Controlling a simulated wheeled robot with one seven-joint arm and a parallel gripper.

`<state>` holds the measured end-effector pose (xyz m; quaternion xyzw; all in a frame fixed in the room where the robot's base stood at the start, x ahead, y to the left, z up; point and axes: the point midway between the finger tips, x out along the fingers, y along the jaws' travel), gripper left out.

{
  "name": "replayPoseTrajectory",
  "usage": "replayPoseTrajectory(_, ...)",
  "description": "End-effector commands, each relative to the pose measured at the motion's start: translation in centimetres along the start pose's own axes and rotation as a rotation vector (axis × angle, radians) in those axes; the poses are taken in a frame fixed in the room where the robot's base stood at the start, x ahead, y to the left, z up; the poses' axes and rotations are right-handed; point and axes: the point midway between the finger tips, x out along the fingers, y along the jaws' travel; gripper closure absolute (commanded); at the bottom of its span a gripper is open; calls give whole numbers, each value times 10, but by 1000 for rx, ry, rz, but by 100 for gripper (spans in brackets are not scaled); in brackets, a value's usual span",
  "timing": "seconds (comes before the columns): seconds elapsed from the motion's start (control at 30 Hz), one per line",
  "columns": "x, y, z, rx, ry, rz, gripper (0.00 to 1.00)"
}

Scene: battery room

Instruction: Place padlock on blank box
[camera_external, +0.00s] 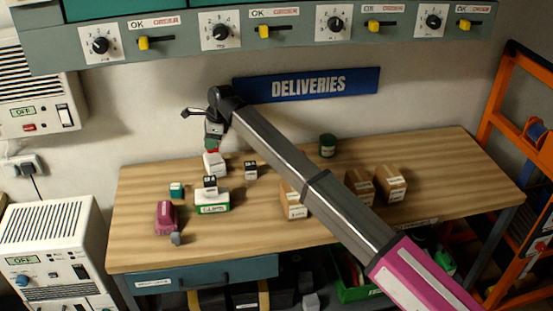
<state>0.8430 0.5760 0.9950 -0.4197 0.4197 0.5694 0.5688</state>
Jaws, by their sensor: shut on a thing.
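My gripper (212,141) points down at the end of the long arm, over the back left of the wooden table. It is shut on a small red thing (211,149), which I take to be the padlock, though it is too small to be sure. Just under it stands a plain white box (215,166), seemingly the blank box. The held thing is right at the top of that box; I cannot tell whether they touch. A white and green labelled box (212,205) stands in front, with a small black and white item (210,184) on top.
Near the boxes are a teal box (177,190), a magenta thing (166,216), a small grey thing (176,239) and a black and white item (250,170). Cardboard boxes (391,184) and a green can (327,145) stand farther right. The table's right end is clear.

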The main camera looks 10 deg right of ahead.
Motion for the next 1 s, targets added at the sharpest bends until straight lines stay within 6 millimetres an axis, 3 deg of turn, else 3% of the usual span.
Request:
replayPoseTrajectory(0.13,17,0,-6,0,0,-1,100)
replayPoseTrajectory(0.5,21,0,-6,0,0,-1,100)
replayPoseTrajectory(0.53,21,0,-6,0,0,-1,71)
replayPoseTrajectory(0.6,21,0,-6,0,0,-1,52)
replayPoseTrajectory(1.0,13,0,-5,0,-1,-2,52)
